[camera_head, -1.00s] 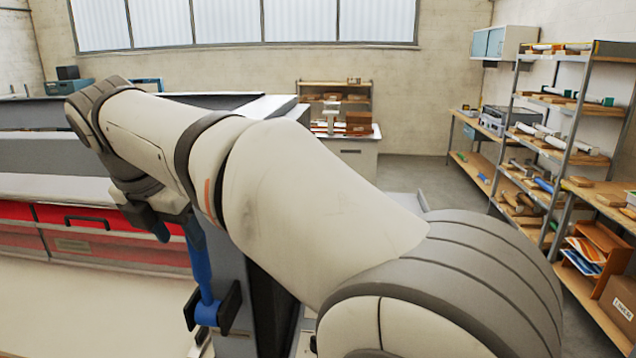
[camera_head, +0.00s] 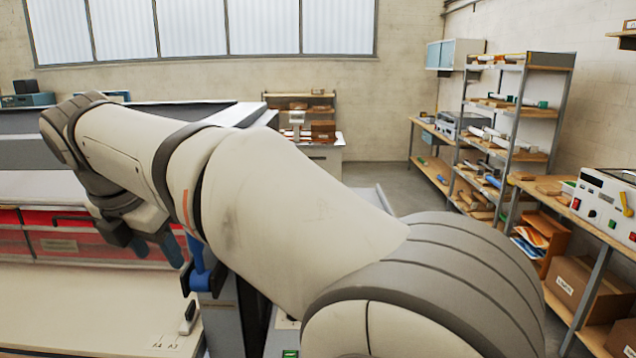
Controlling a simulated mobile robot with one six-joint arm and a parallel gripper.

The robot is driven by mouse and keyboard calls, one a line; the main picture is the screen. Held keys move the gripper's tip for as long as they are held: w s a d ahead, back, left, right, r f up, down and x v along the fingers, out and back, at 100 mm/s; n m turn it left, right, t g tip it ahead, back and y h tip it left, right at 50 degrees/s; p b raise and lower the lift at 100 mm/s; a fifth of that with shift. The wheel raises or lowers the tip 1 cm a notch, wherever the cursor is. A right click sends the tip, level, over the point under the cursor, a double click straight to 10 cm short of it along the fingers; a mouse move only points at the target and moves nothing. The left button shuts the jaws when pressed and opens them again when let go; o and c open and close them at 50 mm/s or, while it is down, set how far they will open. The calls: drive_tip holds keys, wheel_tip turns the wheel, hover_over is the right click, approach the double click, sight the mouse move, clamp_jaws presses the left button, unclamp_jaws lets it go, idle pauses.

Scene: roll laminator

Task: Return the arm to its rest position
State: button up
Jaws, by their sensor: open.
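My arm, pale with grey joints, stretches from the lower right across the middle to the upper left. My gripper (camera_head: 145,244) hangs below its far end, in front of the laminator (camera_head: 60,225) with its red front panel. The jaws are open, with nothing visible between them. A blue lever (camera_head: 199,268) on the machine's side post stands just right of the gripper. The arm hides part of the lever and of the machine.
A pale table (camera_head: 100,305) lies in front of the laminator. At the right are a shelf rack (camera_head: 508,108) with rolls and boxes, a white control unit (camera_head: 608,205) on a bench, and a cardboard box (camera_head: 580,288). Open floor (camera_head: 395,185) lies beyond the arm.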

drive_tip(key=w+d+f+m+b, duration=0.1)
drive_tip(key=d+f+m, duration=0.35)
drive_tip(key=d, duration=0.35)
drive_tip(key=d+f+m+g+b, duration=0.1)
drive_tip(key=d+f+m+b, duration=0.15)
drive_tip(key=d+m, duration=0.5)
drive_tip(key=w+d+f+m+b, duration=0.1)
drive_tip(key=d+f+m, duration=0.3)
drive_tip(key=d, duration=0.5)
drive_tip(key=s+d+f+m+b, duration=0.2)
drive_tip(key=s+d+f+m, duration=1)
drive_tip(key=d+f+m, duration=0.3)
drive_tip(key=shift+m+y, duration=0.3)
drive_tip(key=shift+m, duration=0.5)
drive_tip(key=shift+d, duration=0.1)
